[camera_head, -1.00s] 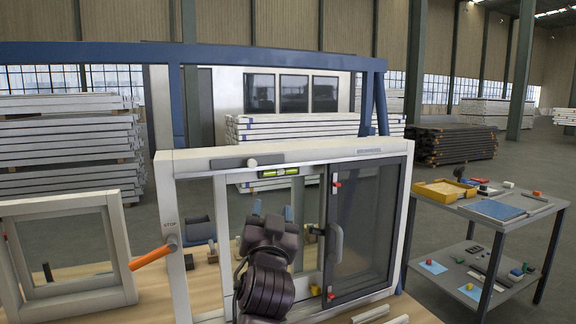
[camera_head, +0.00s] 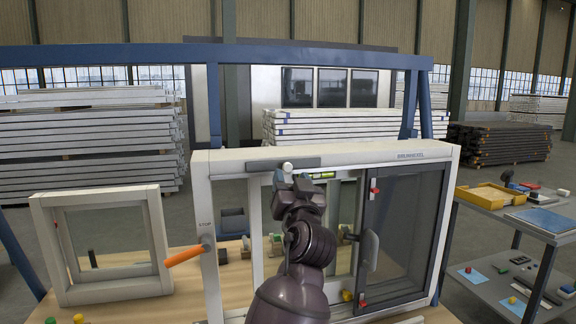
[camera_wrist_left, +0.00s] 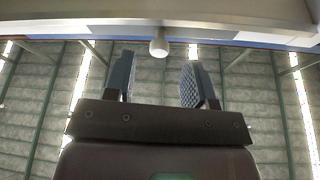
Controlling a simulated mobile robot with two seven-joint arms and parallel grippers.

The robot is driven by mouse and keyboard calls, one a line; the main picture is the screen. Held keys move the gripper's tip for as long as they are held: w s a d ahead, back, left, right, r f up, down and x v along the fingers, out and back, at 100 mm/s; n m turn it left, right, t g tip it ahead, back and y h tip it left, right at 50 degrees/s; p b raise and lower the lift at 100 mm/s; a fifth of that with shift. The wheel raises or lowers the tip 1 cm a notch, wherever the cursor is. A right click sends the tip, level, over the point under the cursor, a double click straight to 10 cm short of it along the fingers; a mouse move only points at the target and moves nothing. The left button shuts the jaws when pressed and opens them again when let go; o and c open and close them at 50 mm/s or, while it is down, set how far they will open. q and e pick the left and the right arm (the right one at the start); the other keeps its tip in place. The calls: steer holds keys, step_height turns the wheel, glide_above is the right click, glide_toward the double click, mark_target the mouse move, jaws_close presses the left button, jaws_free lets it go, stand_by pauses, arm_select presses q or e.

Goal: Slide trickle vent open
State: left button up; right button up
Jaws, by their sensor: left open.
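The trickle vent (camera_head: 262,165) is a grey strip on the top rail of the large white window frame (camera_head: 345,158). Its small pale round knob (camera_head: 287,168) sits on the strip; the knob also shows in the left wrist view (camera_wrist_left: 159,42), centred just beyond the fingertips. My left gripper (camera_head: 300,184) is just below the knob in the head view. In the left wrist view my left gripper (camera_wrist_left: 158,75) is open and empty, one finger each side of the knob's line, apart from it. My right gripper is not in view.
A dark sliding sash (camera_head: 405,235) with a handle (camera_head: 369,250) and red tabs fills the frame's right side. An orange handle (camera_head: 184,256) juts out at left. A smaller white frame (camera_head: 105,290) stands left; a cart (camera_head: 490,208) stands right.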

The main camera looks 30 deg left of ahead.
mark_target(288, 170)
arm_select(q)
steer(key=shift+p+x, duration=0.4)
steer(key=shift+x, duration=1.6)
jaws_close()
